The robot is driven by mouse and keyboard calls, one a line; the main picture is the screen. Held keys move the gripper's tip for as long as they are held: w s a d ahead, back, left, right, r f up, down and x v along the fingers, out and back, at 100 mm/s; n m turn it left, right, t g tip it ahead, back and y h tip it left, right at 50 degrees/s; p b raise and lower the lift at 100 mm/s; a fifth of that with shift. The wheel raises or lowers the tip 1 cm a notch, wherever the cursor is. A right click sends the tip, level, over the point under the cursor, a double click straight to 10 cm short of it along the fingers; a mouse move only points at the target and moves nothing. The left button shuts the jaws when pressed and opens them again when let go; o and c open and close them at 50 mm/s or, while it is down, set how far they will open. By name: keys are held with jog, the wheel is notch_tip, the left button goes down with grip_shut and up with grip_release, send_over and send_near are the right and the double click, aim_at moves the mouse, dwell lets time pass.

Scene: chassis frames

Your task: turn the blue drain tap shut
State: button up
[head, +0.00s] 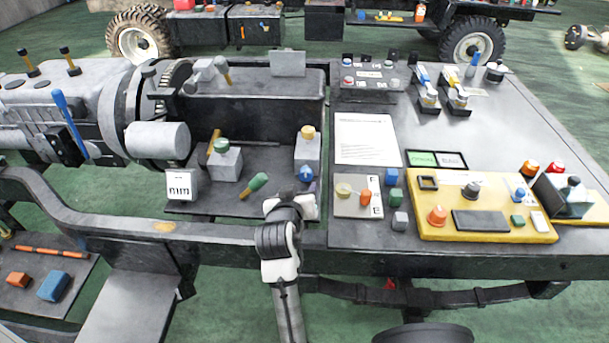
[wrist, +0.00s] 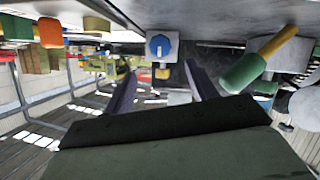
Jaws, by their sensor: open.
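The blue drain tap (head: 306,174) is on the front of a grey block (head: 308,152) with an orange-yellow cap, on the dark tray in the middle of the chassis. In the wrist view the blue tap (wrist: 159,46) is a round knob with a pale pointer mark, on a light square face.
A green-handled tool (head: 254,185) lies left of my gripper; its handle (wrist: 243,73) is close to one finger in the wrist view. A grey block with a green cap (head: 225,163) stands further left. The yellow tray (head: 500,228) and small blocks are on the bench at right.

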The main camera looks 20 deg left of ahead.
aim_at(305, 175)
jog(key=p+x, duration=0.1)
jog(key=x, duration=0.9)
jog(key=shift+w, duration=0.1)
jog(key=c, duration=1)
